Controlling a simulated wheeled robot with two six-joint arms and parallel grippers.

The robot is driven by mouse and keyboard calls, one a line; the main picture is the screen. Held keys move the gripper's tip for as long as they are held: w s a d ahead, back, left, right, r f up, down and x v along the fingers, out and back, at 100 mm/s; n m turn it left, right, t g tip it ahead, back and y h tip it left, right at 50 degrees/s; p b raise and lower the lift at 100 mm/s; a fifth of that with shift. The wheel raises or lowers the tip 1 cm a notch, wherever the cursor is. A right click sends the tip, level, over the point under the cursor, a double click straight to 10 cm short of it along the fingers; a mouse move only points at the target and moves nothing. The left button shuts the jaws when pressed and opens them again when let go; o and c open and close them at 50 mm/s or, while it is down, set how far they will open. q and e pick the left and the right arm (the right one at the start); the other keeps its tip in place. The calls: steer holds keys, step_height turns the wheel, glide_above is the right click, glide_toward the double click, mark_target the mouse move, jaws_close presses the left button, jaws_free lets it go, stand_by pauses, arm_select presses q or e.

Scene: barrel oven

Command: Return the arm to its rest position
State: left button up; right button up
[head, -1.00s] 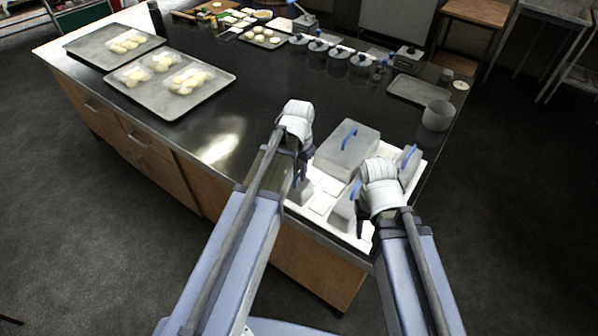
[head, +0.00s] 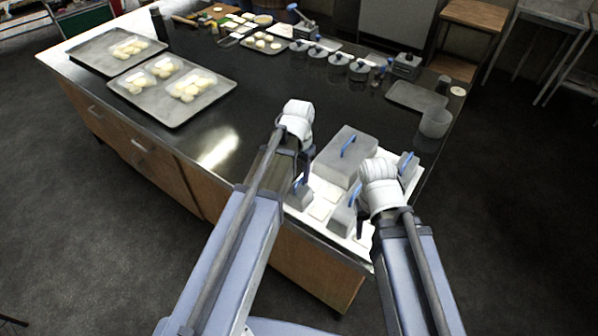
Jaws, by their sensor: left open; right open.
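My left arm reaches up from the bottom of the head view. Its gripper (head: 302,172) hangs over the near end of the dark counter (head: 270,100), with its fingers apart and nothing between them. My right arm comes in from the lower right. Its gripper (head: 364,222) is beside the grey boxes, open, its fingers partly hidden by the wrist. Both arms are bent forward above the counter's near edge.
A large grey box (head: 346,150) with a blue handle stands between my grippers, with smaller blue-handled boxes around it on a white surface (head: 330,190). Trays of dough (head: 175,110) lie at far left. Lidded pots (head: 338,62) and a grey cup (head: 436,124) stand further back. The counter's middle is clear.

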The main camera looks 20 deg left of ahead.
arm_select(q)
step_height(320, 180, up, 4)
steer(key=p, duration=0.3)
steer(key=shift+r, duration=0.1)
steer(key=shift+s+d, duration=0.2)
steer(key=shift+s, duration=0.05)
steer(key=s+d+f+y+b, duration=0.1)
steer(key=s+d+f+b, duration=0.2)
steer(key=s+d, duration=0.7)
steer(key=s, duration=0.4)
steer(key=shift+f, duration=0.2)
arm_select(e)
steer(key=shift+r, duration=0.3)
